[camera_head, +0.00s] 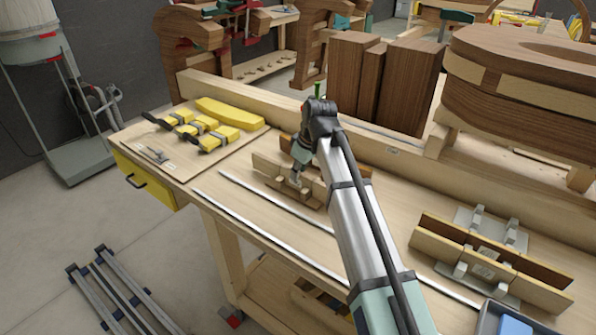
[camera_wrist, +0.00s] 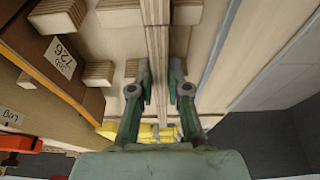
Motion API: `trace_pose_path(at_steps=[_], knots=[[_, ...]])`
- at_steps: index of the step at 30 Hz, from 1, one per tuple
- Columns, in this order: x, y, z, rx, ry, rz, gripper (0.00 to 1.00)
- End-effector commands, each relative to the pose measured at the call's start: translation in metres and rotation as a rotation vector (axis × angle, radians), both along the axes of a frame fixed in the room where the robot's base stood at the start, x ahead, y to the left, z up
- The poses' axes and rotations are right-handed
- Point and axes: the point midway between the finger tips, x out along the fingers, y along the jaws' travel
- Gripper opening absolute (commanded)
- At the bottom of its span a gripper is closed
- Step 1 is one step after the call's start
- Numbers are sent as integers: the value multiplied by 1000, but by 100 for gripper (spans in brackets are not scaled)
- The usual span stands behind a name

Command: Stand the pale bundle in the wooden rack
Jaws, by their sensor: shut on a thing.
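My gripper (camera_wrist: 160,82) is shut on the pale bundle (camera_wrist: 157,35), a thin stack of layered strips seen edge-on between the fingers in the wrist view. In the head view my gripper (camera_head: 299,165) is low over the wooden rack (camera_head: 290,188) on the bench. The rack has pale blocks (camera_wrist: 97,73) and a brown panel (camera_wrist: 62,60) with a white "726" label in the wrist view. The bundle runs between blocks on both sides. I cannot tell whether its lower edge touches the rack base. In the head view my arm and gripper hide much of it.
Left of the rack, yellow-handled clamps (camera_head: 205,130) lie on a board. A brown-panelled fixture with metal parts (camera_head: 490,258) stands at right, near a blue-lined tray (camera_head: 512,322). Metal strips (camera_head: 265,200) lie along the front bench top. Dark wood blocks (camera_head: 385,85) stand behind.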

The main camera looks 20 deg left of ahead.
Motion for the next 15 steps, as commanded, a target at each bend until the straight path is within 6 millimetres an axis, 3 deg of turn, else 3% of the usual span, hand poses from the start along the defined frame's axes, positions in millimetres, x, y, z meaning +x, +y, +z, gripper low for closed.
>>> trace_pose_path(at_steps=[7, 8, 9, 10, 15], knots=[[0, 0, -3, 1, 0, 0, 0], [0, 0, -3, 1, 0, 0, 27], [0, 0, -3, 1, 0, 0, 41], [0, 0, -3, 1, 0, 0, 45], [0, 0, -3, 0, 0, 0, 45]])
